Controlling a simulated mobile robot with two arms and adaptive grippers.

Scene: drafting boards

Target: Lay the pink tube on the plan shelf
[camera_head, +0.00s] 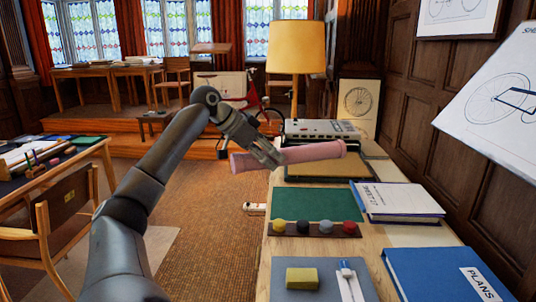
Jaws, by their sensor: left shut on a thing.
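A pink tube (313,152) is held in the air, lying nearly level with its right end slightly higher. My left gripper (267,154) is shut around it near its left part, and both tube ends stick out. In the picture the tube overlaps the far part of the long wooden desk (280,258) on the right; whether it touches anything there I cannot tell. I cannot make out for sure which surface is the plan shelf. My right gripper is not in view.
On the desk are a blue PLANS binder (435,277), a thick white-blue book (400,200), a green mat (317,203), a strip of coloured knobs (316,228), a yellow block (302,277), a grey device (320,128) and a yellow lamp (296,47). A chair (68,205) stands left.

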